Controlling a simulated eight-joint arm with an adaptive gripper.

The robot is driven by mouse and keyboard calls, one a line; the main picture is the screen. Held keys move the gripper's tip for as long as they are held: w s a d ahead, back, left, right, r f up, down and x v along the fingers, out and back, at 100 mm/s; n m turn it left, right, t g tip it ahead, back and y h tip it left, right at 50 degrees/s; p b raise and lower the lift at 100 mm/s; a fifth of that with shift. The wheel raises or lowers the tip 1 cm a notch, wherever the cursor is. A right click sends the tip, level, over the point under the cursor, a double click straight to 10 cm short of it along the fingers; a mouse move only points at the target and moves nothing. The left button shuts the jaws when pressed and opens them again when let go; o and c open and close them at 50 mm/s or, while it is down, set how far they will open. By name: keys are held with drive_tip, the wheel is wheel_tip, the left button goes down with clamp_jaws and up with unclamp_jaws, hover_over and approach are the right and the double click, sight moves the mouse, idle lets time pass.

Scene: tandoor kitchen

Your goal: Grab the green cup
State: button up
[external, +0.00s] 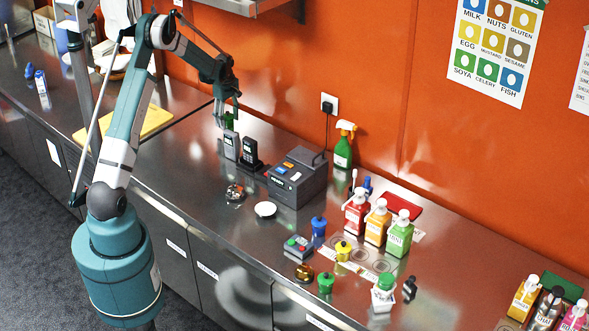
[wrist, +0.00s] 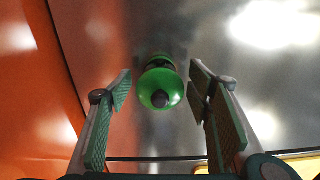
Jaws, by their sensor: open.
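A green rounded object (wrist: 161,89) with a dark knob is in the wrist view, between and a little beyond my fingertips. It may be the green cup; I cannot see an open rim. In the external view a small green object (external: 229,121) shows at my gripper (external: 228,112), partly hidden by the fingers and the phones. In the wrist view my gripper (wrist: 160,92) is open, with a finger on either side of the green object and gaps to both. A small green lidded pot (external: 326,283) stands far off, near the counter's front edge.
Two black phones (external: 241,150) stand just in front of my gripper. The orange wall (external: 290,60) is close behind. A grey box device (external: 297,178), green spray bottle (external: 343,146) and pump bottles (external: 377,222) stand to the right. A yellow board (external: 150,122) lies left.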

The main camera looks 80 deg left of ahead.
drive_tip(key=shift+f, duration=0.8)
drive_tip(key=c, duration=1.1)
